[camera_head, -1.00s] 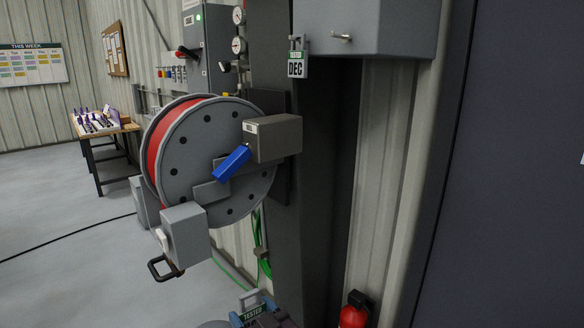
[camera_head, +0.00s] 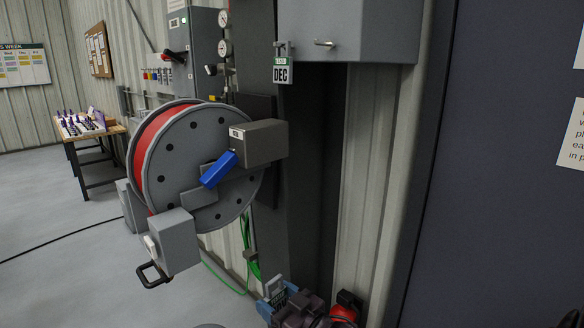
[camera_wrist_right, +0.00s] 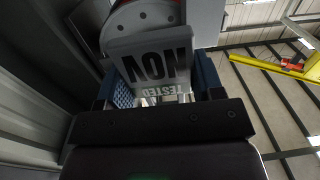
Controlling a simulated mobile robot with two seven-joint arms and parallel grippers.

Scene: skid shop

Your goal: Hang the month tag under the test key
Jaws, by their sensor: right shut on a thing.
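My right gripper (camera_head: 278,298) is at the bottom of the head view, low in front of the dark column, with blue fingers. It is shut on a grey and white month tag (camera_head: 276,287), which stands up from the fingers. In the right wrist view the tag (camera_wrist_right: 150,65) reads NOV and TESTED upside down, between the blue fingers (camera_wrist_right: 165,92). A tag reading DEC (camera_head: 282,70) hangs at the lower left of a grey box (camera_head: 350,28) above. A small metal peg (camera_head: 325,43), possibly the test key, sticks out of that box.
A large hose reel (camera_head: 190,160) with a blue handle (camera_head: 218,169) stands left of the column (camera_head: 305,170). A red object (camera_head: 344,314), perhaps an extinguisher, is partly hidden right of my right gripper. A table (camera_head: 72,140) stands far left; open floor lies before it.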

